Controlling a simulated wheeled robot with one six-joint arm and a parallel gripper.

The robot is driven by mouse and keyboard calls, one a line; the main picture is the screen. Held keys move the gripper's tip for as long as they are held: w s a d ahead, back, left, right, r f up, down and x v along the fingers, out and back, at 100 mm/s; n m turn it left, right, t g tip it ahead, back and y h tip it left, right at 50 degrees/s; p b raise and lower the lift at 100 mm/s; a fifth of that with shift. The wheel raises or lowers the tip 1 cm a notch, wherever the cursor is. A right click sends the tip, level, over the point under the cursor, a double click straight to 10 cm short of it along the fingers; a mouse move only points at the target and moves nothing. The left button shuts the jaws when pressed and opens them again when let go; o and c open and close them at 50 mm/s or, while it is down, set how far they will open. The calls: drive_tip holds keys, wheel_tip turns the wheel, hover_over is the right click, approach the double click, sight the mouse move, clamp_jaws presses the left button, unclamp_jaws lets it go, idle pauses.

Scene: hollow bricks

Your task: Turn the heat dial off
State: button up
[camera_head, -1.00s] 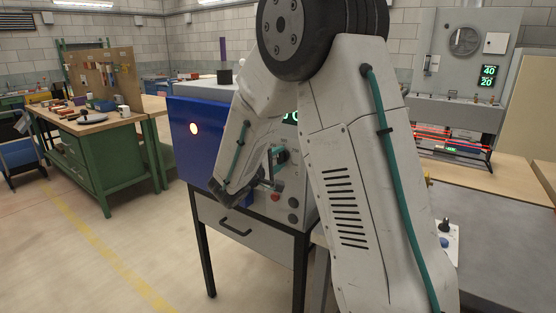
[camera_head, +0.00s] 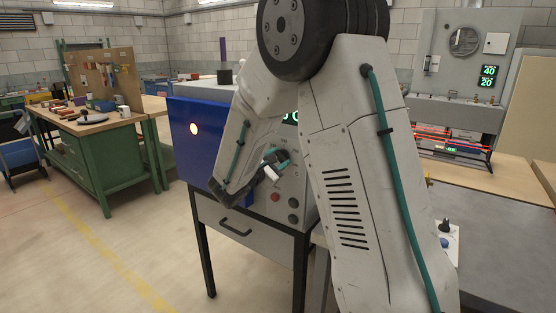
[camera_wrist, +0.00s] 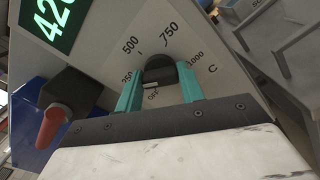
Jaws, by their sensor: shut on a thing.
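The black heat dial (camera_wrist: 158,68) sits on a grey panel (camera_wrist: 95,58), inside a printed scale of 250, 500, 750 and 1000 C with OFF near its lower side. My gripper (camera_wrist: 159,76) is shut on the dial, one teal finger on each side of it. Exactly where the dial points is hard to tell. A green display (camera_wrist: 52,22) at the top left reads about 42-something, its last digit cut off. In the head view my gripper (camera_head: 275,163) is at the front panel (camera_head: 291,180) of the blue furnace (camera_head: 190,150), and the dial is hidden.
A black part with a red handle (camera_wrist: 52,126) stands out left of my gripper in the wrist view. Below the dial in the head view are a red button (camera_head: 275,197) and black knobs (camera_head: 293,204). A green workbench (camera_head: 110,165) stands left, with open floor before it.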

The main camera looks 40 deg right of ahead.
drive_tip(key=n, duration=0.6)
drive_tip(key=shift+n, duration=0.3)
drive_tip(key=n, duration=0.6)
drive_tip(key=shift+w, duration=0.1)
drive_tip(key=shift+n, duration=0.3)
drive_tip(key=o, duration=1)
drive_tip(key=v, duration=0.8)
